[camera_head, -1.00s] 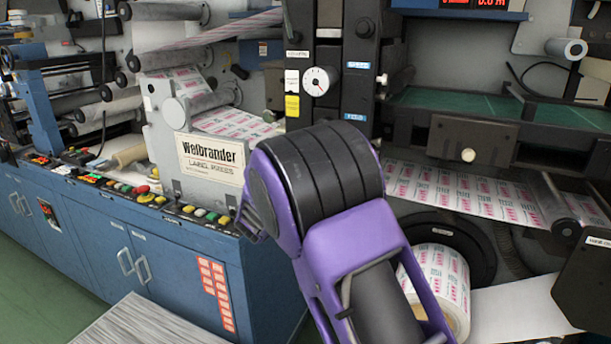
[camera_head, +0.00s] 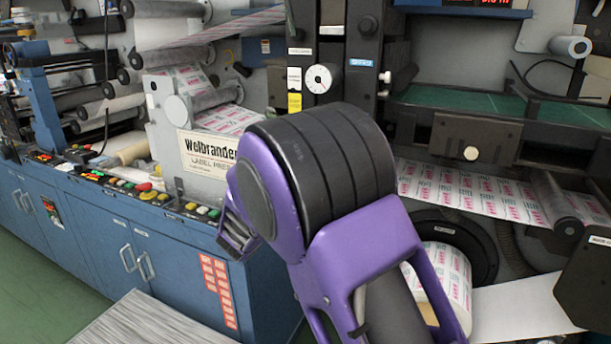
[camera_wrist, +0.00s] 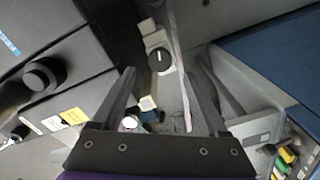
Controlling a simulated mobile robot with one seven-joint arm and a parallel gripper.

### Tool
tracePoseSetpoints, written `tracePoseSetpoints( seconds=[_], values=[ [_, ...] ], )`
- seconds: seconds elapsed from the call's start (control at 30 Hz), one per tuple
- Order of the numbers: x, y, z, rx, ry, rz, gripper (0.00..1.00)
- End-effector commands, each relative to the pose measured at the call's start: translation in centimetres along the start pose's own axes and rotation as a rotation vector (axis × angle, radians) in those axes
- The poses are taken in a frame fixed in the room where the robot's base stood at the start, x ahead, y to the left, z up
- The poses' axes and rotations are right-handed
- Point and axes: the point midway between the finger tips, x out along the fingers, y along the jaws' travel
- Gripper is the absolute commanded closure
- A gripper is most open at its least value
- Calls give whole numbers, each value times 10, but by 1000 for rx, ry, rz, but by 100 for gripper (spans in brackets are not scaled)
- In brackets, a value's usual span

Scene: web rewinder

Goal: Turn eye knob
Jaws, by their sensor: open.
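A dark round knob with a white line across its face (camera_wrist: 160,62) sits on a pale bracket in the wrist view, ahead of my fingertips. It may be the eye knob, but I cannot read a label there. My gripper (camera_wrist: 163,80) is open and empty, with the knob apart from its fingers and roughly between them. In the head view my purple and black wrist hides the knob's area, and only a side of my gripper (camera_head: 238,236) shows. A white dial (camera_head: 319,78) with a dark centre is on the black column.
The black column (camera_head: 365,85) with labels stands behind my wrist. A blue cabinet (camera_head: 95,235) with several coloured buttons is at left. A printed roll (camera_head: 445,280) lies right of my arm. In the wrist view, a black knob (camera_wrist: 42,75) protrudes at left.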

Motion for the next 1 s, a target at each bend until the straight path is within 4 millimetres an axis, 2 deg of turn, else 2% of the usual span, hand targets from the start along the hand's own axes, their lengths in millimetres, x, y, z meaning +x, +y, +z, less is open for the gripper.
tracePoseSetpoints(
  seconds=[0.03, 0.2, 0.43, 0.63, 1.0],
  values=[
    [-14, 0, -1, 1, 2, -4, 24],
    [-56, 0, -1, 0, 3, -3, 24],
    [-97, 0, 0, 0, 1, -2, 24],
    [-110, 0, 0, -1, -1, -1, 24],
    [-110, 3, 1, 4, -10, 3, 24]
  ],
)
